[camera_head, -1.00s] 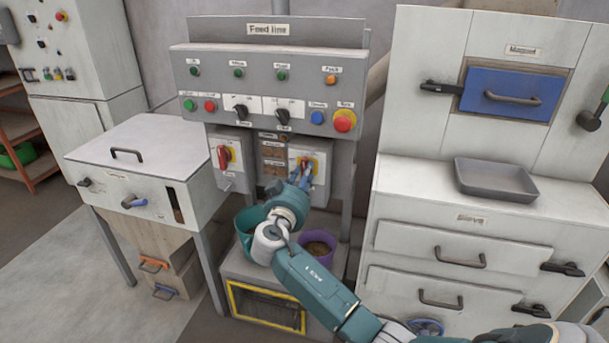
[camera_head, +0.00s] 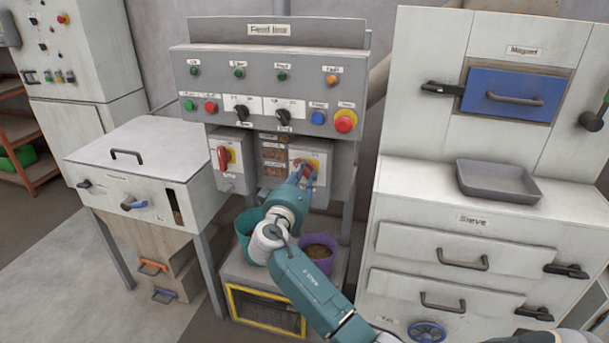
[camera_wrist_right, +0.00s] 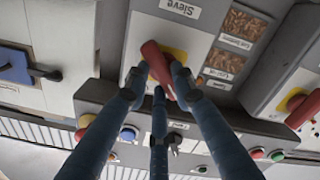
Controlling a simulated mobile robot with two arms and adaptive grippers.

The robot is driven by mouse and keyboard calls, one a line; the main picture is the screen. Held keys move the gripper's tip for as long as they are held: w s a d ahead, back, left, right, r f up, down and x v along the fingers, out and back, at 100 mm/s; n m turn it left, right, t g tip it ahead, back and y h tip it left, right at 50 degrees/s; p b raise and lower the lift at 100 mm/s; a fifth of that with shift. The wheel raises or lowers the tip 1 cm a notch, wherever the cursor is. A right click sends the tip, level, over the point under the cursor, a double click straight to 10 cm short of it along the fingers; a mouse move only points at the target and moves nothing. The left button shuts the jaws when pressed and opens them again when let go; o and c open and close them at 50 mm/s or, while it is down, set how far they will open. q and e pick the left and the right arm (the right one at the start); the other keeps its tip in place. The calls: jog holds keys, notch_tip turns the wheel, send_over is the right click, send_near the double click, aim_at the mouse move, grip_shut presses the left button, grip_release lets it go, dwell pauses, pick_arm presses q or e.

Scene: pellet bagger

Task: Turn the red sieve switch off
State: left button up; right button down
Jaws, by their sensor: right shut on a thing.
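The red sieve switch (camera_wrist_right: 157,62) is a red handle on a yellow plate, on a grey box labelled "Sieve" in the right wrist view. In the head view its yellow plate (camera_head: 317,161) shows on the right of two switch boxes under the panel. My right gripper (camera_wrist_right: 160,84) has its blue fingers closed around the handle, one on each side and one at its end. In the head view the right gripper (camera_head: 303,174) partly hides the handle. My left gripper is in neither view.
A second red switch (camera_head: 223,157) sits on the box to the left; its handle leans differently from the sieve one in the wrist view (camera_wrist_right: 303,108). The feed line panel (camera_head: 263,92) overhangs both. Teal (camera_head: 244,226) and purple (camera_head: 318,242) buckets stand below.

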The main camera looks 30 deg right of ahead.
jog(key=n+p, duration=0.1)
jog(key=n, duration=0.3)
jog(key=shift+w+a+n, duration=0.1)
jog(key=shift+n, duration=0.3)
jog(key=shift+w+a+n+p, duration=0.1)
jog(key=shift+n+p, duration=0.95)
jog(key=shift+n, duration=1.15)
jog(key=shift+f, duration=0.1)
jog(key=c, duration=1.4)
grip_release()
jog(key=shift+c, duration=0.2)
jog(key=shift+a, duration=0.1)
jog(key=v, duration=1.2)
jog(key=shift+w, duration=0.1)
